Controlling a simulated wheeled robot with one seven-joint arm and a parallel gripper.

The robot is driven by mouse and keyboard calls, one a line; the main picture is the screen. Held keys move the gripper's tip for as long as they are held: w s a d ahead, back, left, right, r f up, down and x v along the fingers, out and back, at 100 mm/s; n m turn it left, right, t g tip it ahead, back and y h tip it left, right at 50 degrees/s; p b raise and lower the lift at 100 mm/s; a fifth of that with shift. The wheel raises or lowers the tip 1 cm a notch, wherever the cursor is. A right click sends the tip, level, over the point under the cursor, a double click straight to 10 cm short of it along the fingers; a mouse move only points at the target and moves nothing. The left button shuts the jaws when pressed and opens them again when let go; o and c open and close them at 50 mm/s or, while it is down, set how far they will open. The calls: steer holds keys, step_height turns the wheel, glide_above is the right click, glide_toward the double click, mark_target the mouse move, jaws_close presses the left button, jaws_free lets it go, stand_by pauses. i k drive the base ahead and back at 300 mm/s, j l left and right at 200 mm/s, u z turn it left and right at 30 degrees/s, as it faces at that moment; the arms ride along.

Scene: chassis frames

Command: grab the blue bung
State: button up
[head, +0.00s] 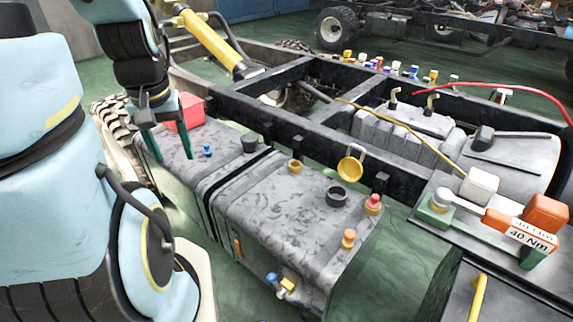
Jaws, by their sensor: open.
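A small blue bung (207,150) stands on the grey tank (285,215), near the left end of its top. My gripper (174,160) points down over that end of the tank, with its two green fingers spread apart and nothing seen between them. In the picture the bung is just right of the right finger, outside the gap. I cannot tell how high the fingertips are above the tank.
A red block (190,112) is behind the fingers. A black cap (249,143) and a brass ring (294,166) stand right of the bung. A blue-ended fitting (272,278) is low on the tank's front. Dark frame rails (310,140) run behind.

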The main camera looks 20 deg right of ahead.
mark_target(208, 152)
steer(key=i+j+z, duration=0.1)
steer(key=z, duration=0.6)
steer(key=i+j+z, duration=0.25)
steer(key=j, duration=0.15)
steer(key=j+z, duration=0.2)
steer(key=j, duration=0.2)
steer(key=i+j+z, duration=0.1)
steer(key=j+z, duration=0.15)
steer(key=j, duration=0.2)
steer(key=i+j, duration=0.1)
steer(key=j, duration=0.5)
steer(key=i+j+z, duration=0.1)
steer(key=j, duration=1.1)
steer(key=i+j, duration=0.15)
steer(key=j, duration=0.45)
steer(key=z, duration=0.05)
